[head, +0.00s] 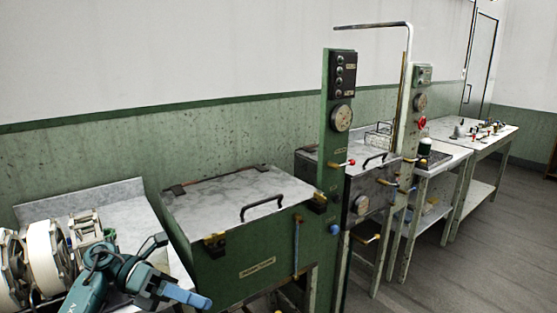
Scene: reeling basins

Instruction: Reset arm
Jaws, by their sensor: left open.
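My left arm comes in at the bottom left, and its teal left gripper (180,275) is open with nothing seen between its fingers. One finger with a blue face points right, and a darker one stands up behind it. The gripper is in front of the green basin cabinet (262,262), near its lower left corner. I cannot tell whether it is clear of the cabinet by much. My right gripper is not in view.
White reels (47,257) stand on a grey-topped table (125,216) at the left. The basin cabinet has a grey lid with a black handle (262,207). A green gauge post (339,130) rises beside it. More benches (490,141) run back right; grey floor (470,265) is free there.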

